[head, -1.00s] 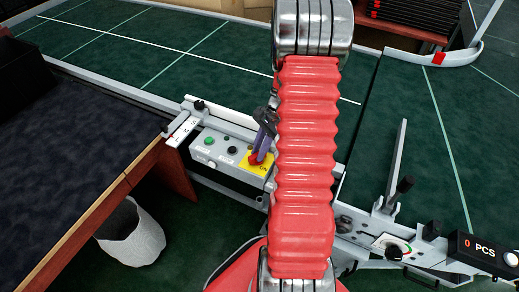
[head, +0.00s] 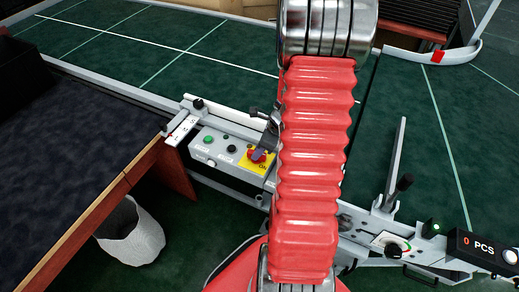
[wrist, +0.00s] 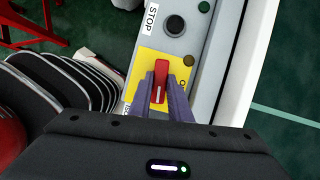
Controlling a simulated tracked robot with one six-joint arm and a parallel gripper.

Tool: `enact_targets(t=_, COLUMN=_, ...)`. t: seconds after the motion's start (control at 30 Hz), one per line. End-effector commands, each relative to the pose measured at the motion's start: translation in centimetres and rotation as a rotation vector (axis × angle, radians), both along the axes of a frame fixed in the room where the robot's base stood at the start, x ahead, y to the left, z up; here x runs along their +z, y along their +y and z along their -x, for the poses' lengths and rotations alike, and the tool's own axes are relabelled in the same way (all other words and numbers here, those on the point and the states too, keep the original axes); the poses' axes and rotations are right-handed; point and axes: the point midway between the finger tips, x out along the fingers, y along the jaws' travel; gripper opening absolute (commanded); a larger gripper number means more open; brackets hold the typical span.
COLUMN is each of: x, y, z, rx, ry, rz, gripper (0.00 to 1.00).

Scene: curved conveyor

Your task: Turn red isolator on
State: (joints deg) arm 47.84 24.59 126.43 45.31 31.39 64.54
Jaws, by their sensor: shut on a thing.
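The red isolator (head: 256,156) is a red rotary knob on a yellow plate at the right end of a grey control box (head: 228,155) beside the conveyor. In the wrist view the red isolator (wrist: 161,78) stands nearly upright in the picture, with a white mark on its handle. My gripper (wrist: 162,88) has its two purple-grey fingers on either side of the handle, shut on it. In the head view my red arm sleeve hides most of the gripper, with a fingertip showing by the knob. "ON" lettering shows on the plate.
The box also carries a green button (head: 209,140) and a black button (head: 232,149). A green lamp (head: 431,228) glows beside the "0 PCS" counter (head: 483,250). A dark desk (head: 75,140) and a white bin (head: 132,235) stand at left. The green conveyor belt (head: 140,50) is empty.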

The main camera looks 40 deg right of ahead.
Motion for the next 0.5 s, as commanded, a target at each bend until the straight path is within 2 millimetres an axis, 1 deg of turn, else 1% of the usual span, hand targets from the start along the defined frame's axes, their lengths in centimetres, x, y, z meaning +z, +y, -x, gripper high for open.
enact_targets(t=0.03, x=0.26, y=-0.1, z=-0.31, rx=-0.031, ry=-0.007, rz=0.004, gripper=0.0)
enact_targets(t=0.2, x=0.25, y=-0.1, z=-0.3, rx=-0.111, ry=-0.007, rz=0.004, gripper=0.0)
enact_targets(t=0.5, x=0.24, y=-0.09, z=-0.28, rx=-0.162, ry=-0.007, rz=0.004, gripper=0.0)
